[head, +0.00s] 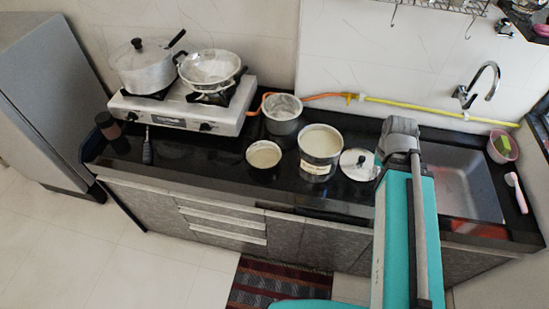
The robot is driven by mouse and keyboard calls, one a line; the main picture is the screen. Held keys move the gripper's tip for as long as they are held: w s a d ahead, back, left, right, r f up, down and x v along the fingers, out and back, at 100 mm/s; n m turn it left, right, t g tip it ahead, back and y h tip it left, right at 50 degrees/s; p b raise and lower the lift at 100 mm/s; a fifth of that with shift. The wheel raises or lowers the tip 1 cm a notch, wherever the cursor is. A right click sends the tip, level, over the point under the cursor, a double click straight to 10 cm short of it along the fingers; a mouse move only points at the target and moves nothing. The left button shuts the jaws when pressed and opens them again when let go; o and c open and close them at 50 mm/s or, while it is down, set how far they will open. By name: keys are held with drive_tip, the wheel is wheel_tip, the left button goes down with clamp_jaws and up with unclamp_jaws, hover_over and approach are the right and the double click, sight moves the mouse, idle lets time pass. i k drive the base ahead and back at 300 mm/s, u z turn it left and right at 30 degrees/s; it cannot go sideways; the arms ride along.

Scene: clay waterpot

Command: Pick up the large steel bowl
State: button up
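Several steel vessels show in the head view. A wide, shallow steel bowl-like pan (210,69) with dark handles sits on the right burner of the stove. On the black counter, a large steel pot (319,153) with a pale label holds something whitish. A smaller steel bowl (265,162) with pale contents stands left of it, and a steel vessel (283,122) stands behind. I cannot tell for sure which one is the large steel bowl. My teal and grey arm rises in front of the counter at right; its gripper fingers do not show.
A gas stove (187,117) carries a lidded pot (143,69). A round steel lid (357,164) lies right of the large pot, close to my arm. The sink (462,188) is at right. A fridge (45,95) stands at left. The tiled floor (150,270) is open at front left.

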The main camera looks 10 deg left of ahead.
sight(263, 156)
drive_tip(key=k, duration=0.85)
drive_tip(key=u, duration=1.3)
drive_tip(key=i, duration=0.5)
drive_tip(key=z, duration=0.1)
